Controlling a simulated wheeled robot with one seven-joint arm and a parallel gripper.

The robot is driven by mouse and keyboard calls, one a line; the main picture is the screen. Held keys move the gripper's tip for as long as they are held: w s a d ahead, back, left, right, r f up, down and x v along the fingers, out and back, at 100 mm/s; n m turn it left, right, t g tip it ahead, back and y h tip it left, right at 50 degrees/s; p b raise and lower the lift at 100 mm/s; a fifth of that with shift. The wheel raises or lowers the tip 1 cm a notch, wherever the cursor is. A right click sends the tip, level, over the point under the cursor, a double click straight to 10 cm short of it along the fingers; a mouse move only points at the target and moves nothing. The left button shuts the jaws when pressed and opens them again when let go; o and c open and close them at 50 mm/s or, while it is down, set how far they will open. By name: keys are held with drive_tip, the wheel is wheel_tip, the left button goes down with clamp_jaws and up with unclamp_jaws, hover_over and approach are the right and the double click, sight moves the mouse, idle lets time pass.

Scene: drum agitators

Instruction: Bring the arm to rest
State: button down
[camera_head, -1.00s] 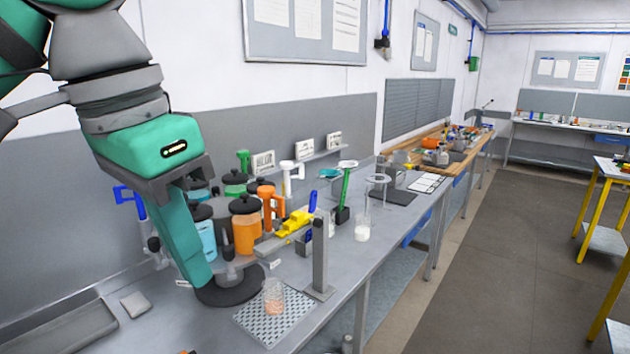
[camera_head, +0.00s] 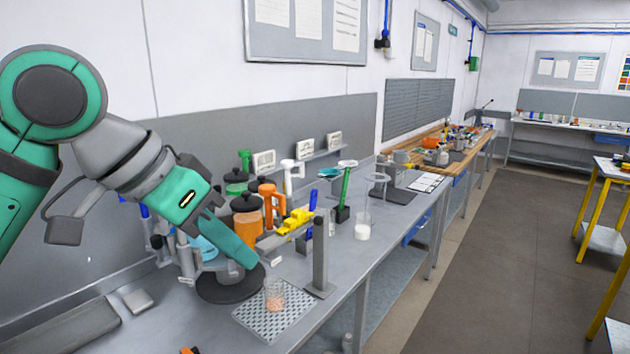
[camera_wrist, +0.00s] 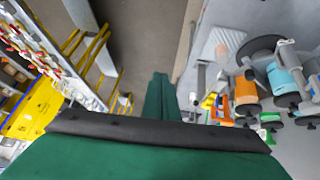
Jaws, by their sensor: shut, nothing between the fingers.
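My gripper (camera_head: 250,262) is at the left of the head view, its green fingers together with nothing between them. It points down and to the right in front of the orange drum (camera_head: 247,230) and over the dark round base (camera_head: 228,284). The shut fingers also show in the wrist view (camera_wrist: 160,82), with open floor beyond their tips. The arm partly hides the light blue container (camera_head: 205,248). I cannot tell whether the fingers touch anything.
A beaker with orange contents (camera_head: 274,290) stands on a perforated mat (camera_head: 262,322). A grey post (camera_head: 320,252) and a yellow-handled valve (camera_head: 295,221) stand close to the right. A beaker with white contents (camera_head: 362,230) is farther along the bench. The aisle floor (camera_head: 475,235) is clear.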

drive_tip(key=w+d+f+n+t+h, duration=0.2)
drive_tip(key=w+d+f+t+h, duration=0.2)
drive_tip(key=w+f, duration=0.3)
drive_tip(key=w+d+f+n+t+h, duration=0.2)
drive_tip(key=w+d+f+t+h, duration=0.15)
drive_tip(key=w+f, duration=0.35)
wheel_tip(320, 180, down, 19)
drive_tip(key=d+n+t+y, duration=0.3)
drive_tip(key=n+t+y, duration=0.35)
drive_tip(key=n, duration=0.25)
drive_tip(key=s+f+n+g+y, duration=0.2)
drive_tip(key=s+f+y, duration=0.5)
drive_tip(key=s+f, duration=1.25)
drive_tip(key=s+r+m+g, duration=0.1)
drive_tip(key=s+m, duration=0.5)
drive_tip(key=s, duration=1.7)
drive_tip(key=shift+a+r+m, duration=0.15)
drive_tip(key=shift+m, duration=0.25)
